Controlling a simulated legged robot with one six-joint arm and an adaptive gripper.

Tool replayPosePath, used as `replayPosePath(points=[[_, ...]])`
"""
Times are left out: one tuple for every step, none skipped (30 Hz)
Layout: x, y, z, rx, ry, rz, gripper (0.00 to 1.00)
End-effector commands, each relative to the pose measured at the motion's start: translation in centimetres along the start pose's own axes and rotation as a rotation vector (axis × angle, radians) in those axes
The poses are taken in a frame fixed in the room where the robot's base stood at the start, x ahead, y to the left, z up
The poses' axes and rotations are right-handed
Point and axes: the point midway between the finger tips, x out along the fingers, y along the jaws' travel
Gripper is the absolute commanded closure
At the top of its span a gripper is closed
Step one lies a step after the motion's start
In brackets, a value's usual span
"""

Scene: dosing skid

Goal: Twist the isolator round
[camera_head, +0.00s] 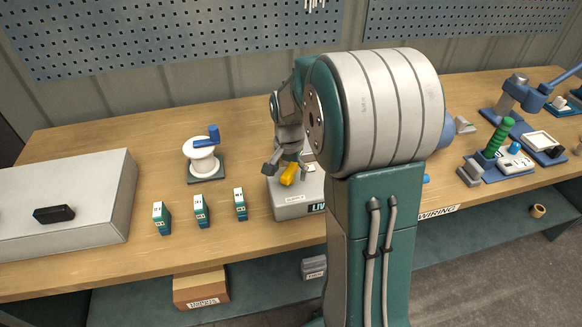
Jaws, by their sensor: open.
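The isolator is a grey box (292,207) on the wooden bench, with a yellow handle (288,174) on its top and a dark "LIVE"-like label on its front, partly cut off by my arm. My gripper (287,170) is right above the box, its open fingers on either side of the yellow handle. I cannot tell whether the fingers touch the handle. My large arm link hides the right part of the box.
Several small green-and-white blocks (200,211) stand left of the box. A white spool with a blue crank (202,158) is behind them. A big grey case (70,205) fills the bench's left end. Tools and fixtures (497,150) stand at the right.

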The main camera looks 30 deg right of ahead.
Motion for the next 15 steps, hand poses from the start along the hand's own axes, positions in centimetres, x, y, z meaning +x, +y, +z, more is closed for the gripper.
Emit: replayPosePath(points=[[-0.4, 0.0, -0.1, 0.000, 0.003, -0.002, 0.09], [-0.7, 0.0, -0.1, 0.000, 0.003, -0.003, 0.09], [-1.0, -0.1, -0.1, 0.000, 0.004, -0.003, 0.09], [-1.3, 0.0, -0.1, 0.000, 0.003, -0.002, 0.09], [-1.6, 0.0, -0.1, 0.000, 0.003, -0.002, 0.09], [-1.9, -0.1, -0.1, 0.000, 0.003, -0.003, 0.09], [-2.1, 0.0, -0.1, 0.000, 0.003, -0.003, 0.09], [-2.4, 0.0, -0.1, 0.000, 0.003, -0.002, 0.09], [-2.8, 0.0, -0.1, 0.000, 0.003, -0.002, 0.09], [-3.0, 0.0, -0.1, 0.000, 0.003, -0.002, 0.09], [-3.3, 0.0, -0.1, 0.000, 0.003, -0.002, 0.09], [-3.6, 0.0, -0.1, 0.000, 0.003, -0.002, 0.09], [-3.9, 0.0, -0.1, 0.000, 0.002, -0.002, 0.09], [-4.1, 0.0, -0.1, 0.000, 0.003, -0.002, 0.09], [-4.5, 0.0, -0.1, 0.000, 0.003, -0.002, 0.09]])
